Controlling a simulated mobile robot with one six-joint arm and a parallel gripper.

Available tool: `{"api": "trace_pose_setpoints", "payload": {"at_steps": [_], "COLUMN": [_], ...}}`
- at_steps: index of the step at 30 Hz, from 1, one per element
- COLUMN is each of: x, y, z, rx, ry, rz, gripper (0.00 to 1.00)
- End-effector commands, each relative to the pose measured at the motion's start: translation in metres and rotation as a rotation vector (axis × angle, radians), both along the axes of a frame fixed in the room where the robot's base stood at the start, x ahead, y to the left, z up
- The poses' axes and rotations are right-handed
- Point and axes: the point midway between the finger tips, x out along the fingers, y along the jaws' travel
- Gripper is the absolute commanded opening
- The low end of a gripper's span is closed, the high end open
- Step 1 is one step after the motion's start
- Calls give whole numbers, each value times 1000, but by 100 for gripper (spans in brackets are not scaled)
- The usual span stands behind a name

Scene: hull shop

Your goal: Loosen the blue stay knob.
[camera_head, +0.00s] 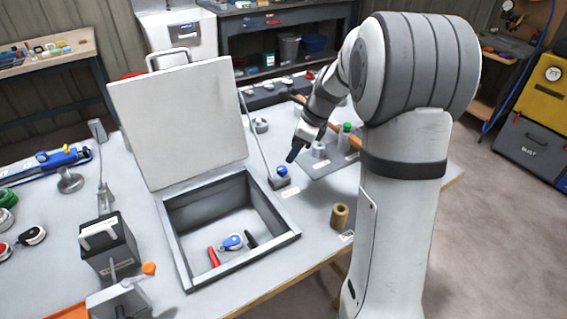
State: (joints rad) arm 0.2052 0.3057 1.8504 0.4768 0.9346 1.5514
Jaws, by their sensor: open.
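The blue stay knob (282,170) sits on a small dark block on the table, right of the hatch frame. A thin stay rod (255,132) slants from near this block up toward the raised white lid (178,125). The lid stands open over the dark hatch frame (285,242). My gripper (292,157) points down just above and slightly right of the knob. Its dark fingers look small and close together here; it is open and holds nothing visible. I cannot tell whether a fingertip touches the knob.
Inside the hatch lie a blue-and-white round item (232,242), a red-handled item (213,257) and a black one. A tan spool (339,215) stands near the table's front edge. A dark box (108,250) stands left.

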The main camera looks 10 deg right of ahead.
Motion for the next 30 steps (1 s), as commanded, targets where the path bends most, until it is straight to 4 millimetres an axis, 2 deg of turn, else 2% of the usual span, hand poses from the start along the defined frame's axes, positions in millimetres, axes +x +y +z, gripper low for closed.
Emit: {"api": "trace_pose_setpoints", "payload": {"at_steps": [9, 15, 26, 30], "x": [8, 12, 13, 13], "y": [16, 23, 25, 24], "z": [-44, -65, -70, -70], "rx": [3, 2, 1, 1], "ry": [6, 4, 3, 3], "rz": [-6, -6, -7, -7], "gripper": [50, 50, 50, 38]}}
